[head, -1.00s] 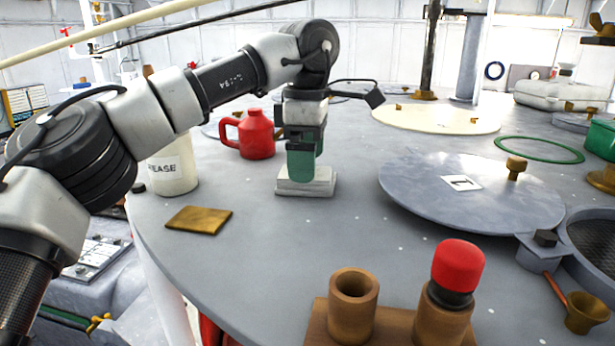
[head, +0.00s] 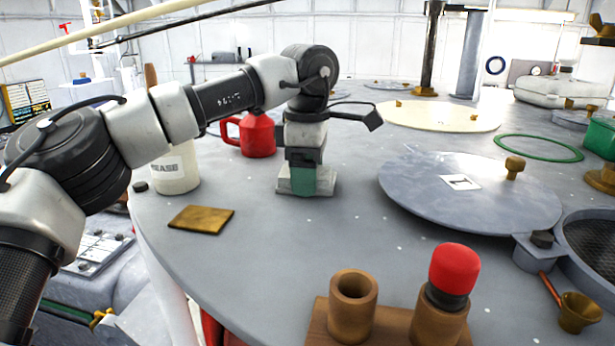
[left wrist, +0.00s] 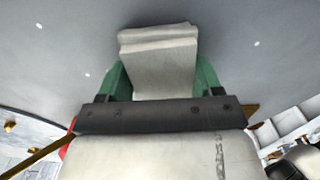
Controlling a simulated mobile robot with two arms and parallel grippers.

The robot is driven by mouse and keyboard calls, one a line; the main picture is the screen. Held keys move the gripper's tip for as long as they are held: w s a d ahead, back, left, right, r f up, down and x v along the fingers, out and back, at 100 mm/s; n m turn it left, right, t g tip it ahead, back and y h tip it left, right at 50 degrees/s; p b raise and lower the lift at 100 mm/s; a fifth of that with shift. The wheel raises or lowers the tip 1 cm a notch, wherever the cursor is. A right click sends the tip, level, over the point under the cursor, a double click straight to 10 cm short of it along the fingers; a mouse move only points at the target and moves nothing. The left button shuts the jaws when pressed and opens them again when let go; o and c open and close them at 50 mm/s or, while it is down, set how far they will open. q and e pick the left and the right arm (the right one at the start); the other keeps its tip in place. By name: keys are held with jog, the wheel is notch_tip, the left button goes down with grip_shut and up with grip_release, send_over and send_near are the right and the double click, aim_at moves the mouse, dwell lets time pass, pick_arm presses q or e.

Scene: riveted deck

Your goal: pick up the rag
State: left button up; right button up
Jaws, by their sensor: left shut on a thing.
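The rag is a folded white-grey cloth (head: 326,184) lying on the grey deck plate, left of the round hatch lid. In the left wrist view the rag (left wrist: 158,55) sits between the green fingers. My left gripper (head: 303,186) points straight down onto the rag, its green fingers low against it. It is shut on the rag, with a finger on each side. The fingers hide part of the rag in the head view. The rag still appears to rest on the plate. My right gripper is not in view.
A red oil can (head: 257,136) stands just behind my left arm, and a white grease tub (head: 176,170) stands left of it. The hatch lid (head: 470,205) is to the right. Wooden holders stand in front.

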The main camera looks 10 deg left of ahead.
pick_arm(q)
jog(key=shift+r, duration=0.1)
notch_tip(320, 180, up, 10)
jog(key=shift+f+b, duration=0.1)
jog(key=shift+b, duration=0.35)
jog(key=shift+o, duration=1.4)
jog(key=shift+c, duration=0.9)
